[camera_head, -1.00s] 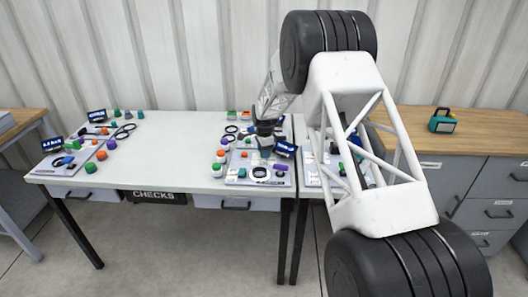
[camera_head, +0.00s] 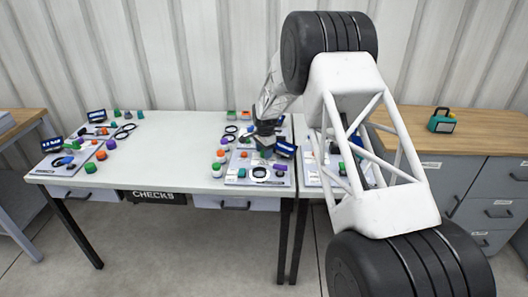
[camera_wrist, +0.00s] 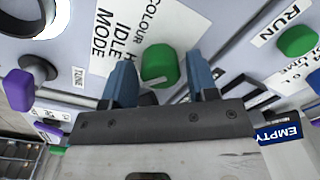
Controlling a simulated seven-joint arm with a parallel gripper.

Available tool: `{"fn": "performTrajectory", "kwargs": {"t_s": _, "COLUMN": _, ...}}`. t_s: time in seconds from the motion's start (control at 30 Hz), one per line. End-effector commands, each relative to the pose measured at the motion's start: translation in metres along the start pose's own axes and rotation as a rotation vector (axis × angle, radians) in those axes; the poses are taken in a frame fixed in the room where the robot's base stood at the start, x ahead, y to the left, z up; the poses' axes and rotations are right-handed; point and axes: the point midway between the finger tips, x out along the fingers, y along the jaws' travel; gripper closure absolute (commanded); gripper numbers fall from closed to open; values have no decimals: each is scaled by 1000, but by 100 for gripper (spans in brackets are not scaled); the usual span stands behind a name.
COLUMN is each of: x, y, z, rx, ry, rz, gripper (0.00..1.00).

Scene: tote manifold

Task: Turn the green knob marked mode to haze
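In the wrist view, the green mode knob (camera_wrist: 158,65) stands beside a white label (camera_wrist: 118,38) with the words MODE, IDLE and COLOUR, and a further word cut off after H. A pale line marks the knob's lower side. My gripper (camera_wrist: 161,76) is open, with one blue finger on each side of the knob and visible gaps between. In the head view, my gripper (camera_head: 265,150) is low over the right-hand panel group on the white table. I cannot make out the mode knob there.
Near my gripper are another green knob (camera_wrist: 298,40) beside a RUN label, a purple knob (camera_wrist: 18,90), a black ring (camera_wrist: 45,14) and a display reading EMPTY (camera_wrist: 285,134). The middle of the white table (camera_head: 165,150) is clear. A teal lantern-like object (camera_head: 442,121) stands on the right cabinet.

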Motion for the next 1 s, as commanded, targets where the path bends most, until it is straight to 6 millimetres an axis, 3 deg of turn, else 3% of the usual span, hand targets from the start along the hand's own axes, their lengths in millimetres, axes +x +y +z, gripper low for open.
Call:
{"fn": "performTrajectory", "kwargs": {"t_s": 0.07, "x": 0, "y": 0, "z": 0, "rx": 0, "ry": 0, "rz": 0, "gripper": 35}}
{"fn": "performTrajectory", "kwargs": {"t_s": 0.53, "x": -7, "y": 0, "z": 0, "rx": 0, "ry": 0, "rz": 0, "gripper": 35}}
{"fn": "performTrajectory", "kwargs": {"t_s": 1.0, "x": -61, "y": 0, "z": 0, "rx": 0, "ry": 0, "rz": 0, "gripper": 35}}
